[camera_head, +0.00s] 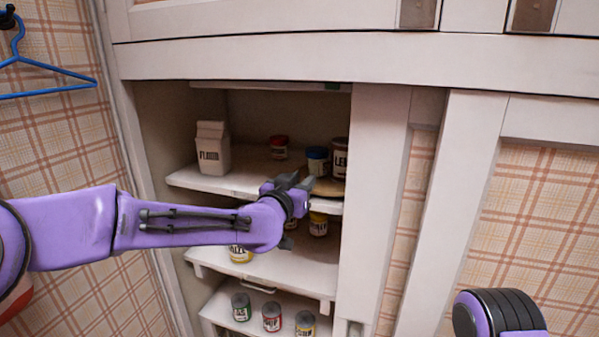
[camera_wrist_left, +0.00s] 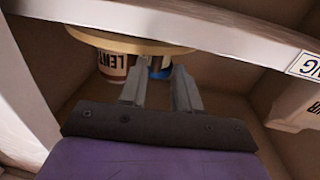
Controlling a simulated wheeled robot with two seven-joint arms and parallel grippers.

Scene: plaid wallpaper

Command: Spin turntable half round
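The turntable is a round wooden disc (camera_head: 328,187) on the upper cabinet shelf, partly hidden behind my left gripper. Its rim (camera_wrist_left: 125,43) crosses the top of the left wrist view, where labels appear upside down. On it stand a lentil jar (camera_head: 340,160), a blue-lidded jar (camera_head: 317,160) and a red-lidded jar (camera_head: 279,147). The lentil jar also shows in the left wrist view (camera_wrist_left: 113,66). My left gripper (camera_head: 298,182) is at the turntable's front edge, its fingers (camera_wrist_left: 158,85) apart with nothing clearly between them. Contact with the rim cannot be told. My right gripper is out of view.
A flour carton (camera_head: 212,148) stands on the shelf left of the turntable. The white shelf edge (camera_head: 220,185) runs beneath my left gripper. The cabinet's right post (camera_head: 372,200) is close to the lentil jar. Lower shelves hold several cans (camera_head: 272,317). A blue hanger (camera_head: 45,75) hangs at left.

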